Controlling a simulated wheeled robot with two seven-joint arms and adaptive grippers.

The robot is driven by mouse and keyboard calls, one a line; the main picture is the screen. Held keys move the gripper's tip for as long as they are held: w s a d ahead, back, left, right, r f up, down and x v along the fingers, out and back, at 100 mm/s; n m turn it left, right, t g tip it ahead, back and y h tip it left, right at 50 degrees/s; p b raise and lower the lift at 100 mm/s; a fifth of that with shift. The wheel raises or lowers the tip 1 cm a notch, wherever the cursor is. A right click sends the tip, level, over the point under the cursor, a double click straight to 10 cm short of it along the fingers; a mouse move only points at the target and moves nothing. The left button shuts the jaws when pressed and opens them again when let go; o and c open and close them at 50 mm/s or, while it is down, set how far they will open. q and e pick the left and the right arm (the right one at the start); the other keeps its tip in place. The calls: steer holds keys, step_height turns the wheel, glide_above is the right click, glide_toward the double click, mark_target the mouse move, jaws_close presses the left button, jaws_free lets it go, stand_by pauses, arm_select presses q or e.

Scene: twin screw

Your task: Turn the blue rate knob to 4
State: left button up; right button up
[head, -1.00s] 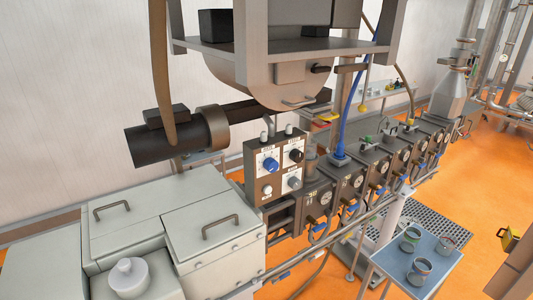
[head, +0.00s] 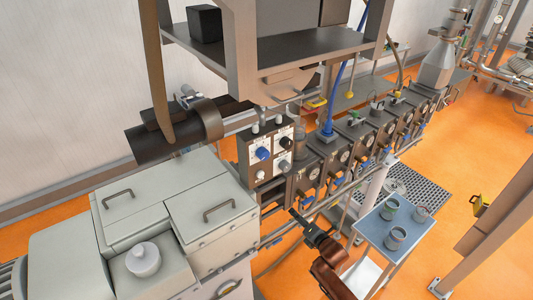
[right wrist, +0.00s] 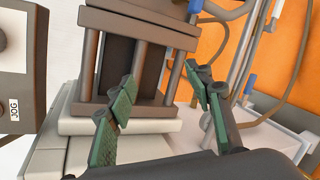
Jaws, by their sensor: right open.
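The blue rate knob (head: 262,153) is on the upper left of the small control panel (head: 250,171) in the head view. A black knob (head: 284,142) is to its right, and a grey knob and a white button are below. The setting of the blue knob is too small to read. My right gripper (head: 299,219) is below and to the right of the panel, apart from it. In the right wrist view its two green-padded fingers (right wrist: 163,102) are spread with nothing between them. Only the panel's edge, marked JOG (right wrist: 14,112), shows there. My left gripper is not in view.
A row of dark barrel blocks (head: 307,174) with gauges and blue fittings runs right from the panel. A rail (head: 325,203) runs in front. A grey cabinet (head: 205,212) stands left, and a blue table (head: 400,238) with cups stands right. A hopper frame hangs above.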

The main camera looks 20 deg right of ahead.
steer(key=a+r+n+t+y+p, duration=0.1)
steer(key=a+r+n, duration=0.2)
steer(key=r, duration=0.7)
steer(key=a+r+n+t+y+p, duration=0.1)
steer(key=a+r+n+p, duration=0.15)
steer(key=r, duration=0.65)
steer(key=n+t+y+p, duration=0.1)
steer(key=n+y, duration=0.1)
steer(key=n, duration=0.4)
glide_toward(266, 156)
steer(key=x, duration=0.3)
steer(key=p+x, duration=0.2)
steer(key=x, duration=0.4)
steer(key=shift+s+r+p, duration=0.1)
steer(key=shift+r+p, duration=0.05)
steer(key=shift+p, duration=0.15)
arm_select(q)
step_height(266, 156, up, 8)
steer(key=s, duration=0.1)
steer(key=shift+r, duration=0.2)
arm_select(e)
steer(key=shift+w+a, duration=0.2)
steer(key=shift+w, duration=0.15)
steer(key=c, duration=1.2)
